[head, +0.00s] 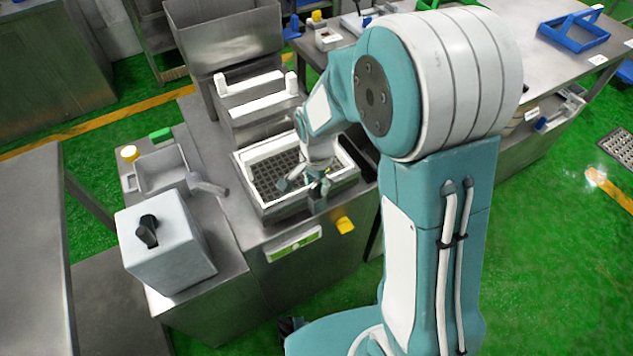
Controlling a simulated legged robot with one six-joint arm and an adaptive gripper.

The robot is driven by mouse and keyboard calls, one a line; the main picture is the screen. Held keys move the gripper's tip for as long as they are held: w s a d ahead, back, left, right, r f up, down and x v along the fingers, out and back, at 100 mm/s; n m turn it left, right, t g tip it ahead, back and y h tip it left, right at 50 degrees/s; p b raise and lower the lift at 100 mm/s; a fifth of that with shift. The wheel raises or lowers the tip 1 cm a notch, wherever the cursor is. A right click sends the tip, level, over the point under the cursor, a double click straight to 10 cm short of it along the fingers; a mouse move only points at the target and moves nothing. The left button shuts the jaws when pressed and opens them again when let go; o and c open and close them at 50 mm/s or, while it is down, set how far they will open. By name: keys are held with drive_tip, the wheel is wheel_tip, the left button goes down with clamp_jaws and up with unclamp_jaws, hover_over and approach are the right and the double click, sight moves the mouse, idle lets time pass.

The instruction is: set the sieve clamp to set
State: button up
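The sieve unit (246,202) is a light-framed box with a dark grid inside, set on the steel machine. A small dark upright block (318,196) stands at its front rim and looks like the sieve clamp; its setting cannot be read. My gripper (302,184) reaches down over the front right part of the grid, right by this block. Its fingers look spread, one pointing left over the grid and one close to the block. Contact with the block cannot be told. My arm hides the unit's right back part.
A grey box with a black rotary switch (147,232) stands at left, near a grey lever (207,186). A steel hopper (226,38) rises behind. A table with a blue tray (575,32) is at upper right.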

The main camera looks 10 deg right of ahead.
clamp_jaws()
drive_tip(key=n, duration=0.6)
drive_tip(key=shift+n, duration=0.4)
drive_tip(key=n, duration=0.3)
drive_tip(key=shift+w+n, duration=0.1)
drive_tip(key=shift+n, duration=1.9)
drive_tip(key=shift+r, duration=0.1)
drive_tip(key=shift+o, duration=1.3)
unclamp_jaws()
